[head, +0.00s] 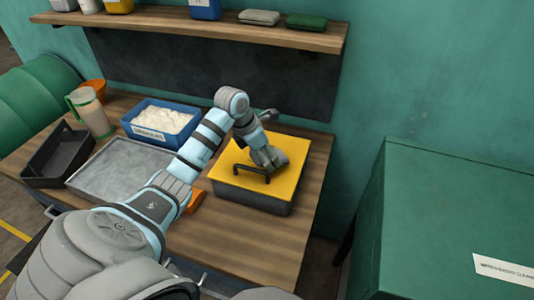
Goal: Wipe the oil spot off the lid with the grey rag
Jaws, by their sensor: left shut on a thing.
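My left gripper (272,164) is low over the middle of the lid, just behind the handle, pointing down. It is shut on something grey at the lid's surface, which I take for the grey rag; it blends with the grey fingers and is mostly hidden. I cannot see an oil spot on the uncovered part of the lid. My right gripper is not in view.
Left on the bench are a grey metal tray (100,168), a blue bin of white material (130,127), a jug (92,112) and a black tray (45,165). An orange item (195,201) lies beside the box. A shelf (170,21) overhangs; a green cabinet (440,190) stands right.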

